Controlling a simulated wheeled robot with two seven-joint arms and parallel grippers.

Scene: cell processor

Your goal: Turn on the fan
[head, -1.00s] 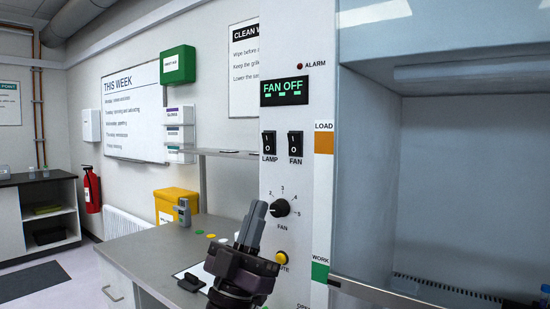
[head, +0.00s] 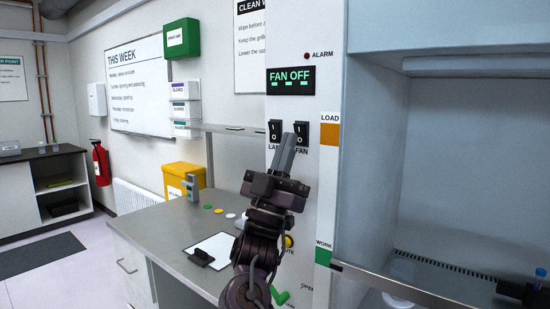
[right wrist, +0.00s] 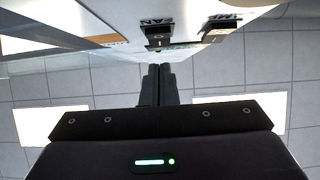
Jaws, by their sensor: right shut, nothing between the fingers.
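The black FAN rocker switch (head: 301,128) is on the white control panel, to the right of the LAMP switch (head: 275,130). The display (head: 290,80) above reads FAN OFF. My right gripper (head: 289,142) is shut and empty, its fingers pointing up at the panel just below the FAN switch. Contact cannot be told from the head view. In the right wrist view the FAN switch (right wrist: 158,34) is upside down beyond the fingertips (right wrist: 158,68), and the LAMP switch (right wrist: 221,28) is to its right. The fan knob is hidden behind my right arm. My left gripper is not in view.
The cabinet with its glass sash (head: 450,160) stands right of the panel. A grey bench (head: 160,225) at left holds a clipboard (head: 213,247) and small coloured discs. A yellow bin (head: 180,178) is behind. A red alarm light (head: 306,56) is above the display.

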